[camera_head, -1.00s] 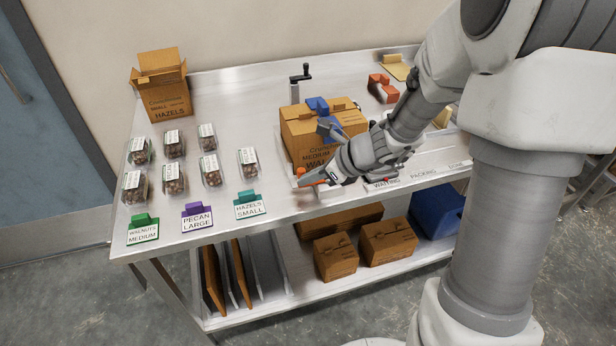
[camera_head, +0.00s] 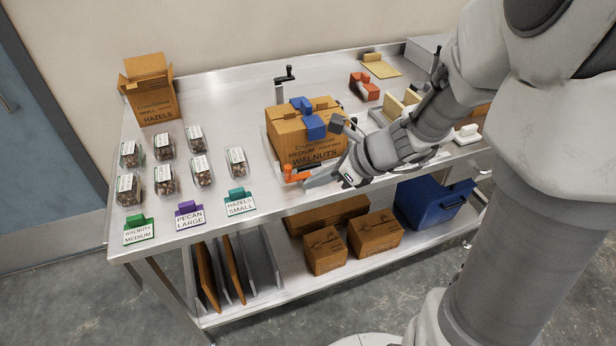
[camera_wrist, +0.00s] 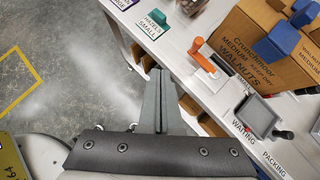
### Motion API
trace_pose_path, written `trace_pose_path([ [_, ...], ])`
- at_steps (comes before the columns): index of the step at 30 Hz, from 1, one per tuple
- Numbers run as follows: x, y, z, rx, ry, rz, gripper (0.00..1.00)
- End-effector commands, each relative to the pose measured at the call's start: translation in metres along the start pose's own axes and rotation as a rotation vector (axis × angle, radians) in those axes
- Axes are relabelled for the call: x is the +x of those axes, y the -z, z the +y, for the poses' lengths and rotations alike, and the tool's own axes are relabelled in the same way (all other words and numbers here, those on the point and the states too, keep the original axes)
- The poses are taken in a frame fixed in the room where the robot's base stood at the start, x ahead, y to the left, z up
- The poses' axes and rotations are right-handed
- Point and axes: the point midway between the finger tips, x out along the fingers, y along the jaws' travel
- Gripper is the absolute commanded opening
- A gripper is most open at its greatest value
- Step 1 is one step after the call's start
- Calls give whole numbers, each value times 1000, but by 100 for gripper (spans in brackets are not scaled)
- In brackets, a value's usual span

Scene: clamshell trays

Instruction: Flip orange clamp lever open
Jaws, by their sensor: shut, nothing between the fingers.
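The orange clamp lever (camera_head: 296,173) is at the front edge of the table, in front of the walnuts box (camera_head: 309,150). My gripper (camera_head: 308,182) is just to the right of the lever in the head view. In the wrist view my gripper's fingers (camera_wrist: 158,74) are shut together and empty, to the left of the lever and apart from it. I cannot tell from these views whether the lever is latched.
Small nut clamshells (camera_head: 196,138) and label stands (camera_head: 189,214) fill the table's left. A dark scale-like device (camera_wrist: 256,114) is right of the lever in the wrist view.

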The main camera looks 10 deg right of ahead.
Motion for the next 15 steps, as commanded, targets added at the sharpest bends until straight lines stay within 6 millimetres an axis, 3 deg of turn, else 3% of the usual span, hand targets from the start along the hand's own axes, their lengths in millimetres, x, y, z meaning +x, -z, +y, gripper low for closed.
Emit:
trace_pose_path([
  [6,-16,-2,7,0,0,0,0],
  [15,-17,-1,8,0,-1,0,0],
])
